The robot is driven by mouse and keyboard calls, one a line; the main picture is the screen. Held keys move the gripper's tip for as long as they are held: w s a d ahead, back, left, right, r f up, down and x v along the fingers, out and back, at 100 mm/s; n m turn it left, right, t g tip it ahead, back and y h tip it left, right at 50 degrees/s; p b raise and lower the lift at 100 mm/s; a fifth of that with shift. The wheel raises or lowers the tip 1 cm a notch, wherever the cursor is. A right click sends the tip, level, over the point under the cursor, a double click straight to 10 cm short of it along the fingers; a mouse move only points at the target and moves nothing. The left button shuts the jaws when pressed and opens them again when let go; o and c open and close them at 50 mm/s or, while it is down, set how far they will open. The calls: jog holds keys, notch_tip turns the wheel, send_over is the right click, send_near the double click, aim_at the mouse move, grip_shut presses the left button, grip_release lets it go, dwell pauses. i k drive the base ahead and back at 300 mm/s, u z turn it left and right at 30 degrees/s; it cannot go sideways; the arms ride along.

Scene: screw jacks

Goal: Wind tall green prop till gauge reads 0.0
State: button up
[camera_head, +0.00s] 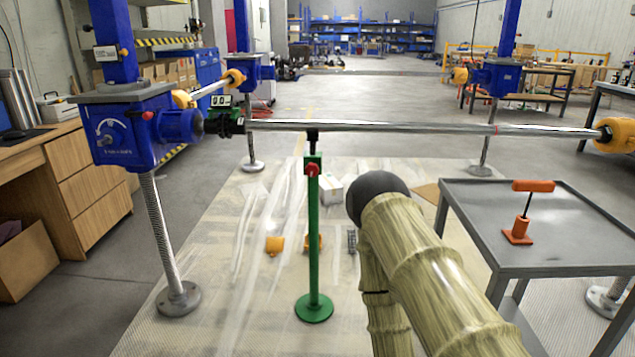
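The tall green prop (313,245) stands upright on a round green foot in the middle of the floor sheet. Its dark top reaches up to the long steel shaft (375,127); I cannot tell whether they touch. A red knob (312,170) sits near its top. A small dark gauge (221,100) with pale digits is at the left beside the blue jack; the digits look like 0.0 but are too small to be sure. My arm comes in from the lower right and bends at a dark round joint right of the prop. My gripper is out of view.
A grey table (590,225) at the right holds an orange T-handled tool (520,212). Blue screw jacks (135,130) with threaded columns frame the area. A white box (331,189) and yellow pieces (274,244) lie on the floor sheet. A wooden desk (85,180) is at the left.

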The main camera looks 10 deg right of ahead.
aim_at(312, 169)
jog(key=u, duration=1.65)
jog(key=i, duration=1.4)
jog(key=z, duration=1.75)
